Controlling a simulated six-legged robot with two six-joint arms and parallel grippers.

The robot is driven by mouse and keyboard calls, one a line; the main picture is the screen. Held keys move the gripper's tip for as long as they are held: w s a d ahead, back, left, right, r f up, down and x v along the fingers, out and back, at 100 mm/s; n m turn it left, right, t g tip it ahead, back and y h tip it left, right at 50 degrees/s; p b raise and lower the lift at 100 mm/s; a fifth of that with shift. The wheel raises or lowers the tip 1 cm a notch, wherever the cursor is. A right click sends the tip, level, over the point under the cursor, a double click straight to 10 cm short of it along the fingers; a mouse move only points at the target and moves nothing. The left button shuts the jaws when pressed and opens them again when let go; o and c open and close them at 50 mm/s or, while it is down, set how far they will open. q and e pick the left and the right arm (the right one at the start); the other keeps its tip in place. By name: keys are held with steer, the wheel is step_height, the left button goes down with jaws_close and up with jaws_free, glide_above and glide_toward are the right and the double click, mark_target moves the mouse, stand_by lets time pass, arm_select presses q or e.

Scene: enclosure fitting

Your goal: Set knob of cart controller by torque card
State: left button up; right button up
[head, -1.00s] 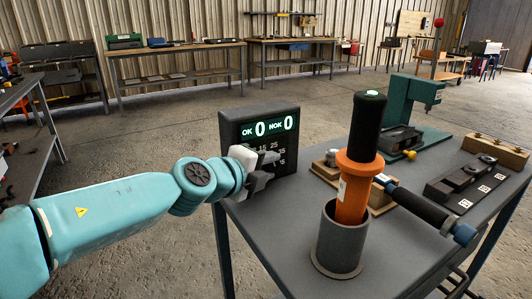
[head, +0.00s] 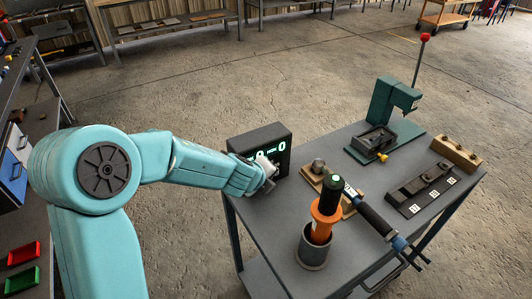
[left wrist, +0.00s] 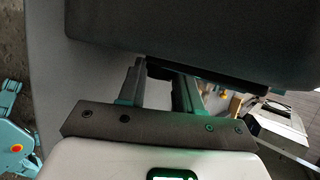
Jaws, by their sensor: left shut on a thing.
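The cart controller (head: 275,133) is a dark box at the table's left back edge, with a lit green-white display on its front. My left gripper (head: 268,174) is at the lower front of this box, shut on its knob, which the fingers hide. The gripper covers part of the display and the scale numbers, so the setting cannot be read. In the left wrist view the dark underside of the box (left wrist: 200,40) fills the top, and my gripper fingers (left wrist: 165,85) reach up to it. No torque card can be made out.
An orange and black driver (head: 327,208) stands in a grey cup (head: 313,250) at the table's front. A green press (head: 392,100), a wooden block (head: 456,153) and a dark labelled fixture (head: 420,188) stand farther right.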

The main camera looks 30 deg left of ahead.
arm_select(q)
steer(key=g+p, duration=0.1)
steer(key=p, duration=0.3)
steer(key=g+y+p, duration=0.1)
steer(key=p, duration=0.3)
steer(key=r+m+g+y+p, duration=0.1)
steer(key=p, duration=0.2)
steer(key=shift+w+d+g+p, duration=0.3)
steer(key=shift+w+g+p, duration=0.05)
steer(key=shift+g+p, duration=0.05)
steer(key=shift+w+d+f+g+y, duration=0.15)
steer(key=shift+f+g+y, duration=0.15)
steer(key=shift+g, duration=0.4)
steer(key=shift+w+d+m+g+y, duration=0.15)
steer(key=shift+m+g+y, duration=0.15)
steer(key=shift+g+y, duration=0.35)
steer(key=shift+w+a+m+g+y, duration=0.15)
steer(key=shift+m+g+y, duration=0.2)
steer(key=shift+g, duration=0.6)
steer(key=shift+d+p, duration=0.1)
steer(key=shift+p, duration=0.2)
steer(key=o, duration=1)
steer(key=shift+w, duration=0.1)
steer(key=shift+o, duration=0.2)
